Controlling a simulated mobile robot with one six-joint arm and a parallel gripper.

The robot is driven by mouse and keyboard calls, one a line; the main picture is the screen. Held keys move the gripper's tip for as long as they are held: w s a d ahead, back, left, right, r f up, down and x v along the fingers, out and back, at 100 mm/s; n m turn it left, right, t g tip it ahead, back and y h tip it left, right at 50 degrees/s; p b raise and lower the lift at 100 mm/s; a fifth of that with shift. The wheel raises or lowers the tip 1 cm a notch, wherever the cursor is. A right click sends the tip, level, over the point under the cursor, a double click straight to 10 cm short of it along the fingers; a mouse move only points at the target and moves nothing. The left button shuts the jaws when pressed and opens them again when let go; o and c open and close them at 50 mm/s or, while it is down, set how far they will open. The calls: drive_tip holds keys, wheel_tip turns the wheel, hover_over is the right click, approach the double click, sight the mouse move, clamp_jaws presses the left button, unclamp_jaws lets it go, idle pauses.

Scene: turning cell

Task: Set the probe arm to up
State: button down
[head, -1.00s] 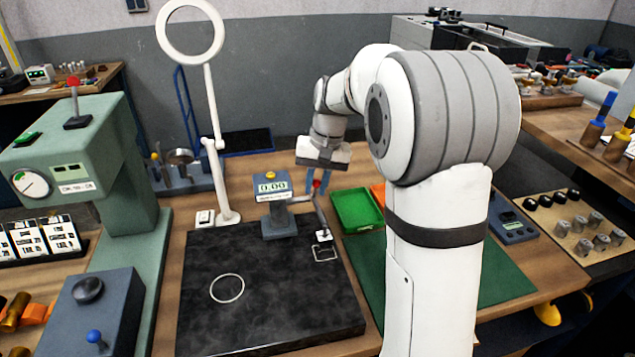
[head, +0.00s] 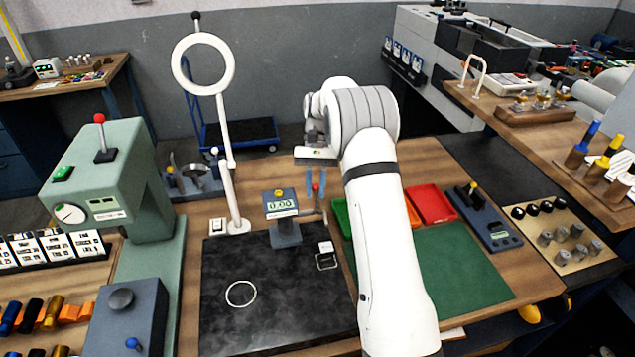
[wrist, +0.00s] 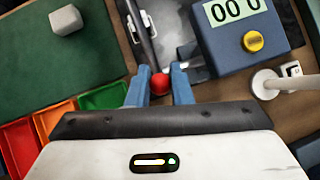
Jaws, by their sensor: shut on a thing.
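The digital height gauge (head: 282,208) stands at the back of the black granite plate (head: 250,325); its display reads 0.00. Its probe arm (head: 321,207) reaches out to the right and ends in a red knob (head: 316,187). A pale block (head: 325,247) sits on the plate below the arm. My gripper (head: 316,183) is at the knob, its blue fingers pointing down. In the wrist view the fingers are shut on the red knob (wrist: 159,84), and the gauge (wrist: 245,35) is at the right. I cannot tell whether the arm's tip touches the block.
A ring magnifier lamp (head: 228,150) stands close left of the gauge. Green and red trays (head: 432,204) and a green mat (head: 465,270) lie right, partly behind my arm. A grey block (wrist: 66,20) is on the mat. A green press (head: 125,165) stands at the left.

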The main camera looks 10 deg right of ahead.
drive_tip(key=shift+w+f+g, duration=0.1)
drive_tip(key=shift+w+g, duration=0.45)
drive_tip(key=shift+g, duration=0.35)
drive_tip(key=c, duration=1.3)
unclamp_jaws()
drive_tip(key=shift+c, duration=1.6)
drive_tip(key=shift+w+d+r+t+b, duration=0.1)
drive_tip(key=shift+r+t+b, duration=0.2)
drive_tip(key=shift+t+b, duration=0.3)
drive_tip(key=shift+c, duration=0.8)
drive_tip(key=r+t+b, duration=0.2)
drive_tip(key=r+n+t+b, duration=0.1)
drive_tip(key=r+t+b, duration=0.1)
drive_tip(key=s+d+r+t+b, duration=0.1)
drive_tip(key=r+t+b, duration=0.1)
drive_tip(key=shift+r+n, duration=0.3)
drive_tip(key=shift+r, duration=0.05)
clamp_jaws()
drive_tip(key=s+r+n+t+h+b, duration=0.1)
drive_tip(key=s+r+n+t+b, duration=0.1)
drive_tip(key=s+r+t+b, duration=0.4)
drive_tip(key=w+d+p+x, duration=0.1)
drive_tip(key=w+p+x, duration=0.1)
drive_tip(key=x, duration=1.1)
drive_tip(key=shift+w+a+r+t+p, duration=0.25)
drive_tip(key=shift+t+p, duration=0.15)
drive_tip(key=shift+p, duration=0.25)
